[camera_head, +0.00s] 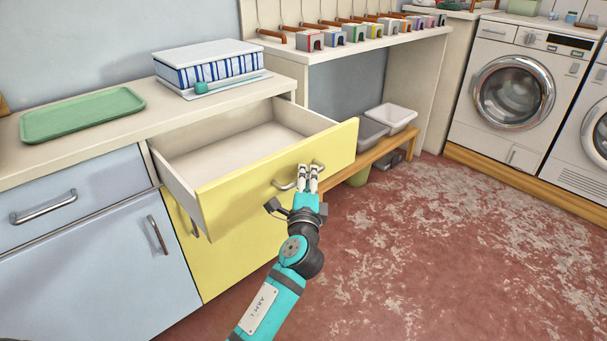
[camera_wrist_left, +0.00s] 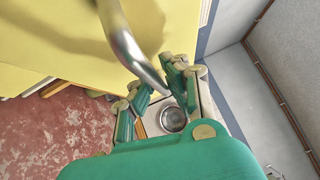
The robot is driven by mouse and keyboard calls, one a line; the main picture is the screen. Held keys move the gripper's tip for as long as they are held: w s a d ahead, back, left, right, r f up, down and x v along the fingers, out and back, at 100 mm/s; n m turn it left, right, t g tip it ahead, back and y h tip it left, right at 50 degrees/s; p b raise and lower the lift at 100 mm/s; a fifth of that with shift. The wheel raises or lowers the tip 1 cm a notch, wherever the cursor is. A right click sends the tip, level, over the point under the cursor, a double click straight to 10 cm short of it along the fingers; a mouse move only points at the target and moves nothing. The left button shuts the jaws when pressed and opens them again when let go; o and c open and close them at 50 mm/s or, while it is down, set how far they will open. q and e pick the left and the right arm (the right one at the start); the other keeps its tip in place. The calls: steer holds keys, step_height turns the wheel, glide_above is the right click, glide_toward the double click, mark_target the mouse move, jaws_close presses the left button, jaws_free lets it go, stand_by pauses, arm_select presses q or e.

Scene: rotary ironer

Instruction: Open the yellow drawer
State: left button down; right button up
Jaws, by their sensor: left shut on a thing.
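The yellow drawer (camera_head: 236,176) is pulled well out from the counter in the head view, and its white inside shows empty. Its metal bar handle (camera_head: 284,186) is on the yellow front. In the left wrist view the handle (camera_wrist_left: 128,45) runs down to between the fingers of the left gripper (camera_wrist_left: 160,92), beside the yellow front (camera_wrist_left: 60,35). My right gripper is in neither view.
A green tray (camera_head: 82,114) and a blue-striped box (camera_head: 208,64) lie on the counter above. Blue drawer and cupboard fronts (camera_head: 95,255) are to the left. A low wooden bench with grey bins (camera_head: 372,132) stands behind the drawer. Washing machines (camera_head: 510,92) are at the right; the red floor is clear.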

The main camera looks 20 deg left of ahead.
arm_select(q)
steer(key=shift+a+f, duration=0.1)
steer(key=shift+f, duration=0.2)
steer(key=c, duration=1.4)
jaws_free()
steer(key=shift+c, duration=0.2)
steer(key=shift+o, duration=0.3)
steer(key=shift+r, duration=0.15)
steer(key=shift+s, duration=0.15)
steer(key=v, duration=1.1)
steer(key=shift+s, duration=0.35)
